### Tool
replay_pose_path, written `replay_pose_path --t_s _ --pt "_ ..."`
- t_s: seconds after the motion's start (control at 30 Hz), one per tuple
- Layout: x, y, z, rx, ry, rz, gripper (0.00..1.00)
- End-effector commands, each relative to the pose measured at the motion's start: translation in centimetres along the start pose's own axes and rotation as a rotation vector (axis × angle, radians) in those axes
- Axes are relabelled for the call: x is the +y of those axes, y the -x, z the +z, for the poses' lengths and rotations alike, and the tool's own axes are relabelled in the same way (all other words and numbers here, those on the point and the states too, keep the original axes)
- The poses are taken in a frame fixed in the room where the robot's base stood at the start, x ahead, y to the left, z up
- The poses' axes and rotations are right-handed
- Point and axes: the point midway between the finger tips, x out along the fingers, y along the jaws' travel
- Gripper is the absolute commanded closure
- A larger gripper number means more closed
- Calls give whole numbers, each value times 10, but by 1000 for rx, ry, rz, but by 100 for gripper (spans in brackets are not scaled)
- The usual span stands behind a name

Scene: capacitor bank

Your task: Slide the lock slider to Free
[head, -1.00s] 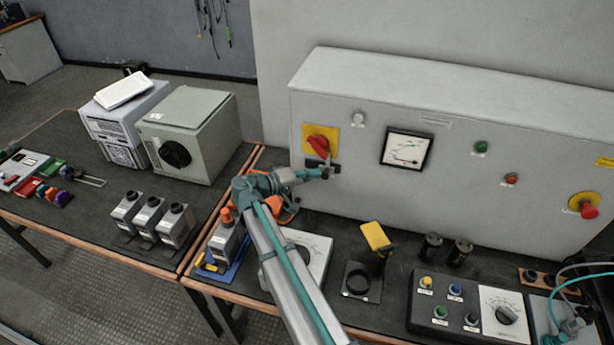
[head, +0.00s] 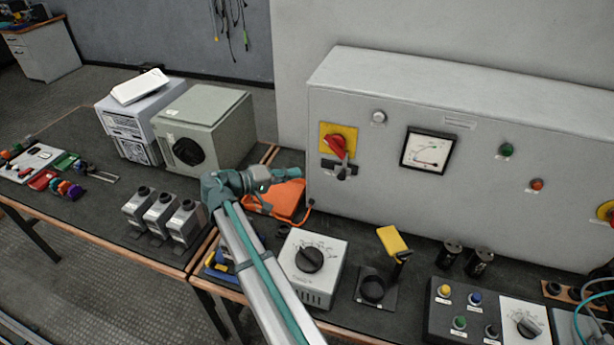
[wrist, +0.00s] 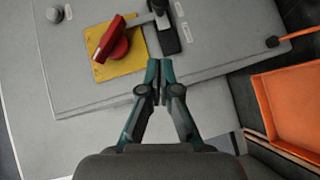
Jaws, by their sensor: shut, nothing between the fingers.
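The lock slider (head: 342,172) is a small dark piece on the grey cabinet front, just below a red rotary handle (head: 337,145) on a yellow plate (head: 326,132). In the wrist view the slider's black block (wrist: 168,38) sits beside the yellow plate (wrist: 128,62) and red handle (wrist: 112,42), with small white labels alongside. I cannot read its position labels. My gripper (head: 297,174) is shut and empty, left of the slider and apart from it. Its closed fingertips (wrist: 164,88) lie below the slider block in the wrist view.
The grey cabinet (head: 450,195) also carries a meter (head: 427,151), a white knob and coloured buttons. A dial box (head: 312,265) and a yellow-flagged device (head: 392,242) stand on the bench in front.

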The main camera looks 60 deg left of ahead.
Motion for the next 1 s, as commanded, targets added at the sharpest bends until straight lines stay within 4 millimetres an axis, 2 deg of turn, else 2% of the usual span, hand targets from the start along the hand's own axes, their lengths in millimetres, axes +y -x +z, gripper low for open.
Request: replay_pose_path --t_s 0.1,0.23,0.73,0.87,0.97,1.0 --pt "-1 13 0 1 -1 0 100" --pt "0 19 0 0 0 0 100" --pt "1 18 1 -3 2 0 100" --pt "6 -5 15 -32 26 -4 100" --pt "13 -44 41 -85 70 -13 100" --pt "17 -64 55 -112 95 -18 100"
